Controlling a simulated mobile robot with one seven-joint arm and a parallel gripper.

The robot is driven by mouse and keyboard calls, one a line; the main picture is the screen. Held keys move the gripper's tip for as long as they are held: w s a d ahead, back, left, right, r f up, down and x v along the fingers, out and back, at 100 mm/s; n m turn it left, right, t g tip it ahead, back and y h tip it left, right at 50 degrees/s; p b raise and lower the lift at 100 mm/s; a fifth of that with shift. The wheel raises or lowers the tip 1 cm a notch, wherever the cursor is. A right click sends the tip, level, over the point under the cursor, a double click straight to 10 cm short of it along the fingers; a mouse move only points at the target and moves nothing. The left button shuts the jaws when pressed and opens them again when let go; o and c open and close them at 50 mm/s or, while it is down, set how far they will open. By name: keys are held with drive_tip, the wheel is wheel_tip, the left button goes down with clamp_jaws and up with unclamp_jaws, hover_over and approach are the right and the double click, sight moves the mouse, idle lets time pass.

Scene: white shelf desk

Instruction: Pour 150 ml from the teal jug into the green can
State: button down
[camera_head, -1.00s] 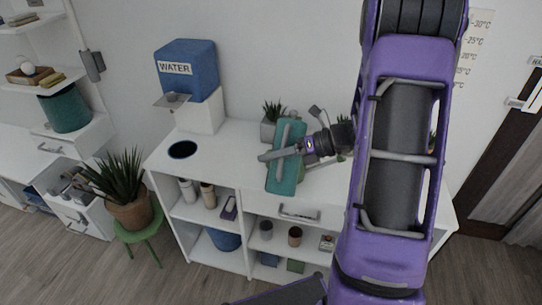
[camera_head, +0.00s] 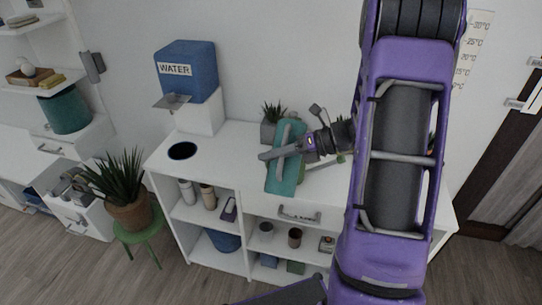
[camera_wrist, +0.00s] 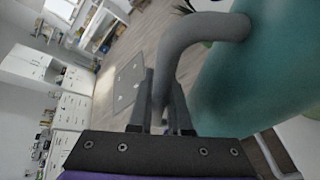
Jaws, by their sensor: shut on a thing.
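The teal jug (camera_head: 284,178) shows in the head view in front of the desk top's right half, with a grey handle. My gripper (camera_head: 284,153) is shut on that handle. In the wrist view, the jug's teal body (camera_wrist: 265,75) fills the right side, and the curved grey handle (camera_wrist: 180,55) runs down between my gripper's fingers (camera_wrist: 161,105). The jug's mouth and contents are not visible. Bits of green show behind my wrist on the desk (camera_head: 341,158), with a grey spout-like piece (camera_head: 317,111) above; I cannot tell if these are the green can.
A blue water tank (camera_head: 188,75) stands on a white block at the desk's back left. A dark round opening (camera_head: 182,151) is in the desk top (camera_head: 225,150). A potted plant (camera_head: 271,128) stands behind the jug. Another plant (camera_head: 128,215) sits on a green stool at left.

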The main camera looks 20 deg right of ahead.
sight(284, 139)
drive_tip(key=shift+w+d+r+m+g+y, duration=0.1)
drive_tip(key=shift+w+r+m+g+y, duration=0.1)
drive_tip(key=shift+r+m, duration=0.15)
drive_tip(key=shift+w+d+r+m+g+y, duration=0.1)
drive_tip(key=shift+r+m+y, duration=0.15)
drive_tip(key=shift+r, duration=0.1)
idle(1.5)
drive_tip(key=shift+w+d+r+m+g+y, duration=0.25)
drive_tip(key=shift+w+r+m+g+y, duration=0.15)
drive_tip(key=shift+r+m, duration=0.3)
idle(5.1)
